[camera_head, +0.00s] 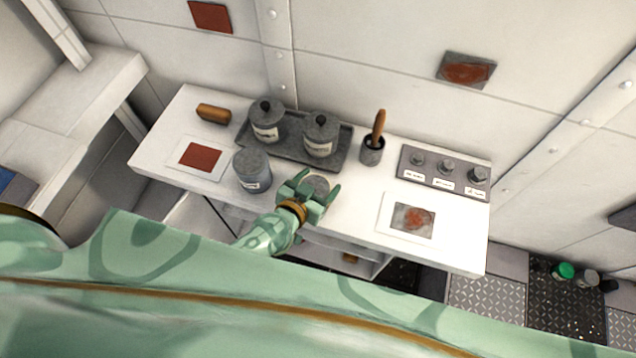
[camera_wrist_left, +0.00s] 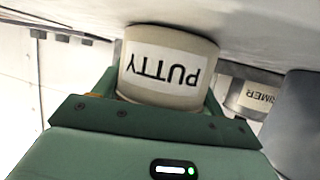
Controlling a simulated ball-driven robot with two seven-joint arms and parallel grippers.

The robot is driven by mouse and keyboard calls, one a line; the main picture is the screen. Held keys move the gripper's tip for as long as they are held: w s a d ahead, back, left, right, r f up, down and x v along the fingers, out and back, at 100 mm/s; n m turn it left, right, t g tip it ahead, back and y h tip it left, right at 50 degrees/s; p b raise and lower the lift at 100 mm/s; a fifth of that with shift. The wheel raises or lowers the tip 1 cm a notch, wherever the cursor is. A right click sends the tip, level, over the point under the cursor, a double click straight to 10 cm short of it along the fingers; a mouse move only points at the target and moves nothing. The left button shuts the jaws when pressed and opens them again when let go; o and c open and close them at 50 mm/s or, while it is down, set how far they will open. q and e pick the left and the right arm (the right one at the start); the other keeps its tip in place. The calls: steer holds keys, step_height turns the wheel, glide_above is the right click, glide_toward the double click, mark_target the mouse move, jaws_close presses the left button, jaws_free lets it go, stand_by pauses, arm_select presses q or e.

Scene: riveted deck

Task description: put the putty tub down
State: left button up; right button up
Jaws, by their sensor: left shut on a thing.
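The putty tub (camera_wrist_left: 165,68) is a round, pale tub with a white label reading PUTTY, upside down in the left wrist view. In the head view its grey top (camera_head: 317,186) shows between the fingers of my left gripper (camera_head: 318,188), near the front edge of the white table (camera_head: 345,205). My left gripper is shut on the tub, with a finger on each side of it. In the left wrist view the tub is close to the white tabletop; I cannot tell whether it touches. My right gripper is not in view.
A grey tub (camera_head: 252,169) stands left of my gripper. A dark tray (camera_head: 291,151) behind holds two lidded pots. A cup with a brush (camera_head: 372,149), a panel of knobs (camera_head: 444,172) and a card with a rusty patch (camera_head: 412,219) lie to the right. The tabletop between is clear.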

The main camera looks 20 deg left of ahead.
arm_select(q)
steer(key=o, duration=1.2)
steer(key=shift+f, duration=0.1)
steer(key=shift+s+r, duration=0.15)
steer(key=shift+r, duration=0.1)
steer(key=shift+p+v, duration=1.55)
steer(key=shift+v, duration=4.25)
steer(key=shift+r, duration=0.1)
